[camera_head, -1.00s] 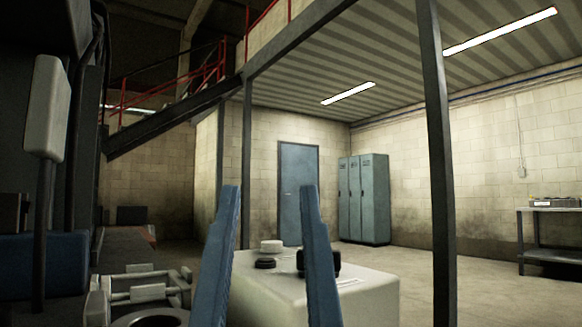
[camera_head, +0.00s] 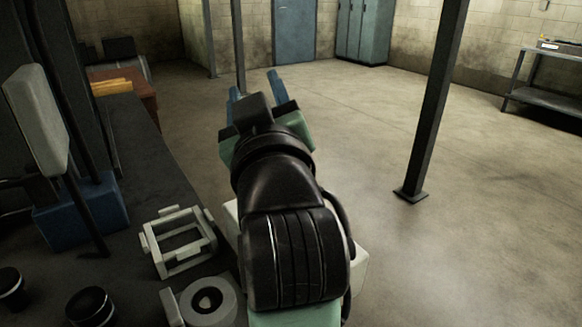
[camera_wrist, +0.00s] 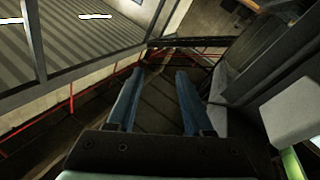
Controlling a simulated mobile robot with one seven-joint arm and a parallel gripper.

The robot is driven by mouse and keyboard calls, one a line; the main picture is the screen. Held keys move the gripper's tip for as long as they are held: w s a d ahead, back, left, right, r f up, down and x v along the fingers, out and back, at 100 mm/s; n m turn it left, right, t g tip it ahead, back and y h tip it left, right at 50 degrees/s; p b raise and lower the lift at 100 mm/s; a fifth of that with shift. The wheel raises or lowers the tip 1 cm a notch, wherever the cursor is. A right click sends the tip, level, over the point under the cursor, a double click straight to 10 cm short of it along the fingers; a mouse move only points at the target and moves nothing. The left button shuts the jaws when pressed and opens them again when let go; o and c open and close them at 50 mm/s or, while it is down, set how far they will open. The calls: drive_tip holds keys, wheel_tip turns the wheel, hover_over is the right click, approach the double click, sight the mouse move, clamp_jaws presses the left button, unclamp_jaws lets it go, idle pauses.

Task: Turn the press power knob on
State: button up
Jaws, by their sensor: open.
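My gripper (camera_head: 254,84) is at the far end of my arm in the head view, its two blue fingers apart and nothing between them. In the wrist view my gripper (camera_wrist: 164,72) is also open and empty, facing up toward the ceiling and a red railing. A pale box (camera_head: 355,272) shows only at its edges, since my arm covers most of it. I cannot make out a press power knob in either view now; any knob on the box's top is hidden by my arm.
A pale square frame (camera_head: 180,243) and a round ring part (camera_head: 208,300) lie on a dark surface at left, near dark round parts (camera_head: 90,305). A dark post (camera_head: 435,110) stands to the right. The concrete floor (camera_head: 480,230) is mostly clear.

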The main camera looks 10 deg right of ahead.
drive_tip(key=w+d+f+n+g+y+p, duration=0.1)
drive_tip(key=w+d+f+n+g+p, duration=0.55)
drive_tip(key=p, duration=0.95)
drive_tip(key=s+d+n+g+y+p, duration=0.1)
drive_tip(key=s+d+g+y+p, duration=0.1)
drive_tip(key=s+g+p, duration=0.5)
drive_tip(key=s+d+n+g+y+p, duration=0.1)
drive_tip(key=s+d+n+g+p, duration=0.15)
drive_tip(key=s+g+p, duration=0.4)
drive_tip(key=a+f+p, duration=0.1)
drive_tip(key=f, duration=0.3)
drive_tip(key=a+f+t+p, duration=0.1)
drive_tip(key=f, duration=0.3)
drive_tip(key=w+a+f+t+p, duration=0.1)
drive_tip(key=a+f+p, duration=0.1)
drive_tip(key=f, duration=0.2)
drive_tip(key=shift+w+a+f+m, duration=0.1)
drive_tip(key=shift+f+m, duration=0.1)
drive_tip(key=shift+m, duration=0.2)
clamp_jaws()
